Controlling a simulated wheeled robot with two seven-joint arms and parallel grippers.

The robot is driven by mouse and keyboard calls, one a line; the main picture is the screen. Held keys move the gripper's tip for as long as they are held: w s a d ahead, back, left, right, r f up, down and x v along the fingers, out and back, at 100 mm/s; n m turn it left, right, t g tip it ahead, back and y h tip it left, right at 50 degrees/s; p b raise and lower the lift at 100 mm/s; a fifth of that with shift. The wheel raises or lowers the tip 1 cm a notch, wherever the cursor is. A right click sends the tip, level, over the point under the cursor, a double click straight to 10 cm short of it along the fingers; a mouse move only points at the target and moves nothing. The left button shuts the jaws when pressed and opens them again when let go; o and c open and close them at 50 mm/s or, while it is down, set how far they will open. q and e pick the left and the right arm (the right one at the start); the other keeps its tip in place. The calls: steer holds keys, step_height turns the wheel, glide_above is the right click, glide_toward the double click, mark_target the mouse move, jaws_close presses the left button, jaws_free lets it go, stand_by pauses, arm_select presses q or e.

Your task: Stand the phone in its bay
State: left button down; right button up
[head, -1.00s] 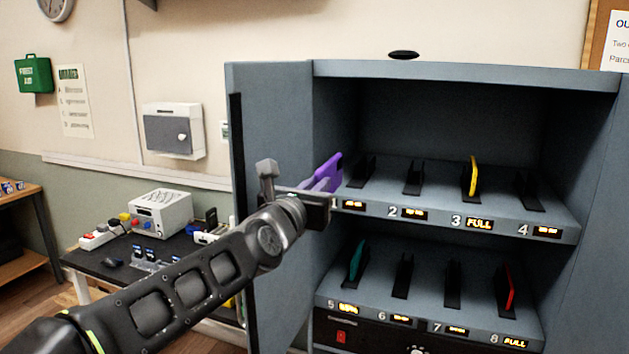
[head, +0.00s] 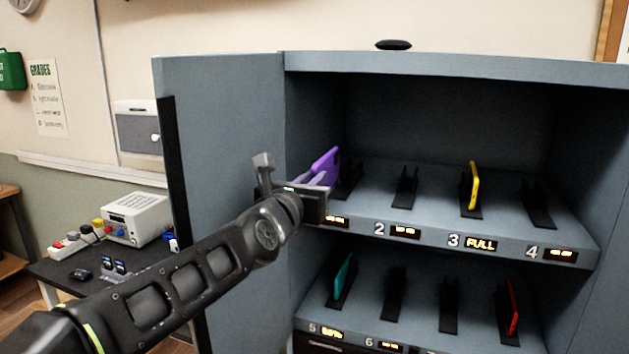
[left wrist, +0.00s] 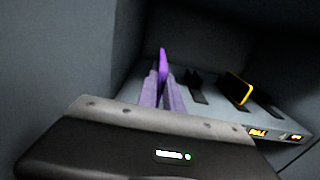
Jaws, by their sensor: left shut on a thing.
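The purple phone (head: 325,165) is held upright on edge in my left gripper (head: 318,180), at the left end of the cabinet's upper shelf. In the left wrist view the purple phone (left wrist: 163,64) shows between the two fingers of the left gripper (left wrist: 162,82). The phone is by the leftmost upper bay (head: 350,178), whose number is hidden by the gripper. I cannot tell whether the phone touches that bay. My right gripper is not in view.
The upper shelf has bay 2 (head: 405,188) and bay 4 (head: 538,205) empty, and a yellow phone (head: 473,187) in bay 3. Below, a teal phone (head: 343,275) and a red phone (head: 513,307) stand in bays. The open cabinet door (head: 225,150) is close to my left arm.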

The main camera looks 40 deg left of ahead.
mark_target(331, 163)
arm_select(q)
steer(key=shift+w, duration=0.25)
steer(key=shift+x, duration=0.8)
steer(key=p+x, duration=0.3)
steer(key=x, duration=0.5)
steer(key=shift+w+a, duration=0.2)
steer(key=shift+w, duration=0.05)
steer(key=x, duration=0.1)
steer(key=b+x, duration=0.1)
steer(key=x, duration=0.3)
steer(key=shift+f+b, duration=0.3)
steer(key=shift+b, duration=0.05)
steer(key=shift+w+a+r, duration=0.1)
steer(key=shift+w+a, duration=0.15)
steer(key=shift+w, duration=0.45)
steer(key=shift+b, duration=0.5)
steer(key=shift+s, duration=0.1)
steer(key=shift+f+b, duration=1.9)
steer(key=shift+b, duration=0.45)
steer(key=shift+f+b, duration=0.3)
steer(key=shift+b, duration=0.15)
